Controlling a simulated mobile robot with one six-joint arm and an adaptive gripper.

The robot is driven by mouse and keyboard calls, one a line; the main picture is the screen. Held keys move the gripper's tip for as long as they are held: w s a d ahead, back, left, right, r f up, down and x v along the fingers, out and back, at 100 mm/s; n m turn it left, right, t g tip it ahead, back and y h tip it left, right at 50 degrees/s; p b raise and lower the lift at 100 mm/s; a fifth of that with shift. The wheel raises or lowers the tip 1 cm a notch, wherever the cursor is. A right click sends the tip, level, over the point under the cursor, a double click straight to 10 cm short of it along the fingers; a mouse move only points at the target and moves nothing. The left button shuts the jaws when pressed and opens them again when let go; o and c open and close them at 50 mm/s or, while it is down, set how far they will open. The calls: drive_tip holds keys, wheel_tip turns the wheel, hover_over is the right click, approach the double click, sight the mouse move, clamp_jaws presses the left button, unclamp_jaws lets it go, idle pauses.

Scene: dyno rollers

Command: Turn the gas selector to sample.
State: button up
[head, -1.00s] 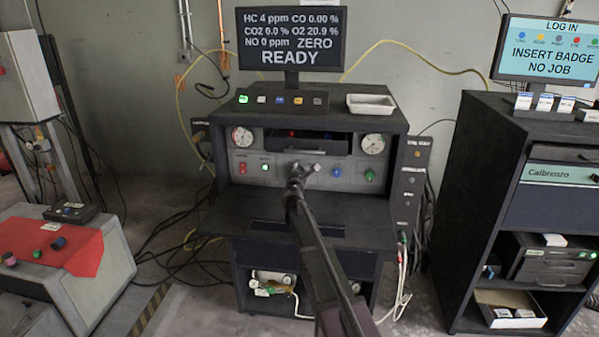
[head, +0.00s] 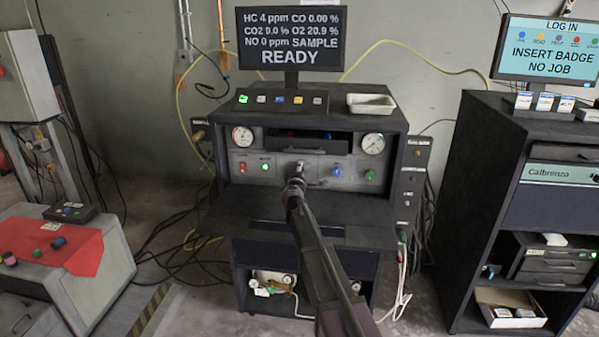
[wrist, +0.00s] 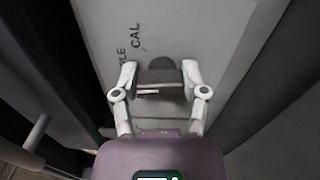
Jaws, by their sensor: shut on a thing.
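The gas selector (wrist: 161,75) is a dark knob on the pale grey panel. In the wrist view my gripper (wrist: 160,80) has one finger on each side of it and is shut on it. The panel lettering "CAL" and a partly hidden "PLE" shows above and left of the knob, turned sideways. In the head view my gripper (head: 300,172) is at the middle of the analyser's front panel, and my arm hides most of the selector. The analyser screen (head: 292,38) reads "SAMPLE" and "READY".
A red switch (head: 242,167) and a lit green button (head: 265,167) are left of my gripper. A blue knob (head: 337,174) and a green knob (head: 369,174) are to its right. A dark shelf (head: 350,228) juts out below. A dark cabinet (head: 480,200) stands at the right.

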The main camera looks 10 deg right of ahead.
drive_tip(key=shift+m, duration=0.6)
drive_tip(key=shift+w, duration=0.1)
drive_tip(key=o, duration=1.2)
drive_tip(key=shift+c, duration=0.2)
drive_tip(key=shift+s, duration=0.25)
drive_tip(key=v, duration=1.1)
drive_tip(key=shift+s+a, duration=0.15)
drive_tip(key=shift+s, duration=0.15)
drive_tip(key=shift+r, duration=0.2)
